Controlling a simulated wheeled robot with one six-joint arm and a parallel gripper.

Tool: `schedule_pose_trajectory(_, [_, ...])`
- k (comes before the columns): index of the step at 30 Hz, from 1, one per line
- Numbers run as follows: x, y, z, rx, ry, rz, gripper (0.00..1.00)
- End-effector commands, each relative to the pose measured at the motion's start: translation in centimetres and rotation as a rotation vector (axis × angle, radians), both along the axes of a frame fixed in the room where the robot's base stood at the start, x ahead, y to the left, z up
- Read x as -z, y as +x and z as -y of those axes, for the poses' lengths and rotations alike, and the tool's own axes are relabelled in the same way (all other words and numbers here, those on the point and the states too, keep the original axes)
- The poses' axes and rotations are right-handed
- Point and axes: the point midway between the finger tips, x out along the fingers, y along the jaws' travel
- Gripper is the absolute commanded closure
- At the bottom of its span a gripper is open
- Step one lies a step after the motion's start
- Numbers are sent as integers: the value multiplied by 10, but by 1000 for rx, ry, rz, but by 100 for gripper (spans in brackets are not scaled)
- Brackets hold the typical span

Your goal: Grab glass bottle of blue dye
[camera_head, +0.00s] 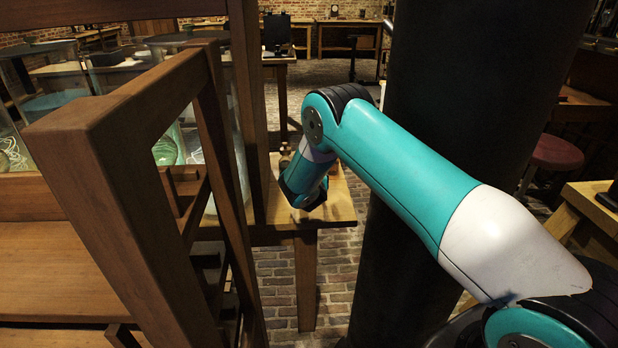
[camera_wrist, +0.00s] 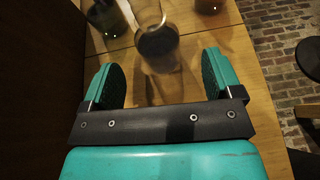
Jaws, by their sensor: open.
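In the wrist view my gripper (camera_wrist: 160,76) is open, with a teal finger on each side and nothing between the pads. A clear glass bottle (camera_wrist: 156,38) with dark liquid stands on the wooden table just beyond the fingertips, roughly centred between them. I cannot tell whether its liquid is blue. A darker, greenish vessel (camera_wrist: 108,18) is at the upper left, and a small brownish one (camera_wrist: 208,5) is cut off at the top edge. In the head view my arm's end hangs over the table, and the fingers and the clear bottle are hidden.
The wooden table (camera_head: 338,200) ends on the right above a brick floor (camera_head: 340,265). A dark wooden frame (camera_head: 95,170) stands close on the left, with glass jars (camera_head: 180,145) behind it. A thick dark column (camera_head: 465,110) is on the right.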

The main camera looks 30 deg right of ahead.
Motion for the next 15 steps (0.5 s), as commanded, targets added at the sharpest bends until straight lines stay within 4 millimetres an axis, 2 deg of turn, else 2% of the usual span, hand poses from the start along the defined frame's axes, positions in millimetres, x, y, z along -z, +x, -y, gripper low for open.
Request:
schedule_pose_trajectory(6, [10,27,11,3,1,2,15])
schedule_pose_trajectory(15, [13,36,15,0,1,0,15])
